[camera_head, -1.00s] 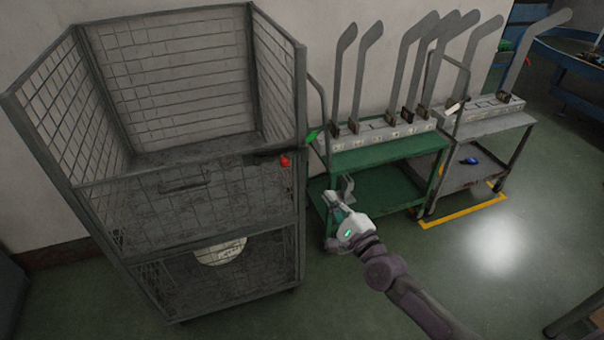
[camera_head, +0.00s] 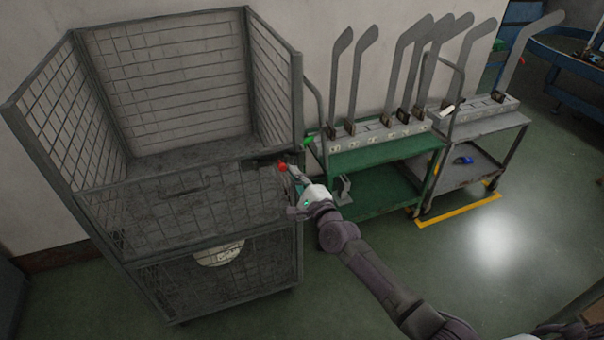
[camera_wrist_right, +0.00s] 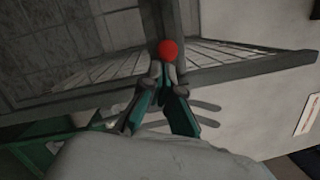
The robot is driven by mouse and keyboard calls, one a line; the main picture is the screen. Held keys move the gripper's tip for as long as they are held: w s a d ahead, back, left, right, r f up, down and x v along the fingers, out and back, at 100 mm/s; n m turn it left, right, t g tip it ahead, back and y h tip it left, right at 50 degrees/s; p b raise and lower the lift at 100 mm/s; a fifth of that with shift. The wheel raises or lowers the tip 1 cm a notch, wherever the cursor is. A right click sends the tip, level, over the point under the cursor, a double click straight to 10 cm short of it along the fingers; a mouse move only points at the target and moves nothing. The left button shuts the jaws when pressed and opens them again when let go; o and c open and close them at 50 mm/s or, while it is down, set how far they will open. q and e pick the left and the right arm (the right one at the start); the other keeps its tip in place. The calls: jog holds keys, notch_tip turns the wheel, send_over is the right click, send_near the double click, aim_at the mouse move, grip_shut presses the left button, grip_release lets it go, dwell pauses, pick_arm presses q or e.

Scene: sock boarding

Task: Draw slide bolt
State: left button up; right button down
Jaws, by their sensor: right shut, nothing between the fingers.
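The grey wire-mesh cage cart (camera_head: 180,225) stands at the left in the head view. A dark slide bolt (camera_head: 262,163) with a red round knob (camera_head: 283,167) sits at the right end of its front panel's top edge. The knob also shows in the wrist view (camera_wrist_right: 168,50). My right gripper (camera_head: 291,173) is shut and empty, its fingertips right at the knob. In the wrist view the fingertips (camera_wrist_right: 165,72) lie just below the knob; whether they touch it I cannot tell. My left gripper is not in view.
A green trolley (camera_head: 385,158) with several upright grey sock boards stands close right of the cage. A grey trolley (camera_head: 485,130) with more boards and a blue item (camera_head: 463,160) stands beyond it. A small green piece (camera_head: 308,140) shows by the cage corner. The floor (camera_head: 500,245) at right is clear.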

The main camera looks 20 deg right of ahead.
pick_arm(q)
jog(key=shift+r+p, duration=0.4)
pick_arm(e)
jog(key=a, duration=0.4)
jog(key=shift+a, duration=0.25)
jog(key=shift+s, duration=0.1)
